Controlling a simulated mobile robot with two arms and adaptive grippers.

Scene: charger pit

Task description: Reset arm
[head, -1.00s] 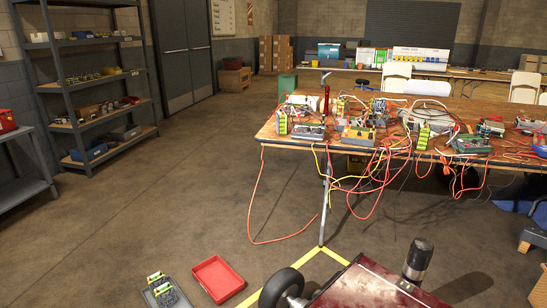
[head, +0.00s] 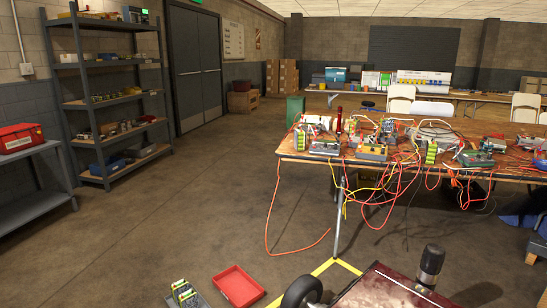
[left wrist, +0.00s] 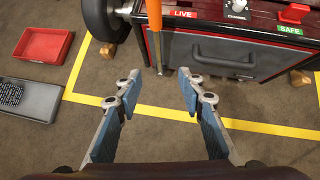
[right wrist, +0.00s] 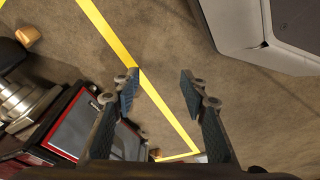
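My left gripper (left wrist: 160,84) is open and empty in the left wrist view, in front of a dark red-framed cart (left wrist: 230,52) with LIVE and SAFE labels. An orange-handled rod (left wrist: 155,14) stands just beyond its fingertips, apart from them as far as I can see. My right gripper (right wrist: 160,84) is open and empty above the floor in the right wrist view. A red-edged cart shows at the lower left there (right wrist: 80,128). Neither gripper shows in the head view, where the cart top (head: 385,288) is at the bottom edge.
A red tray (head: 238,286) and a grey tray (left wrist: 28,102) lie on the floor left of the cart, near yellow floor tape (left wrist: 150,108). A cable-covered wooden table (head: 300,156) stands beyond. Shelves (head: 115,100) line the left wall.

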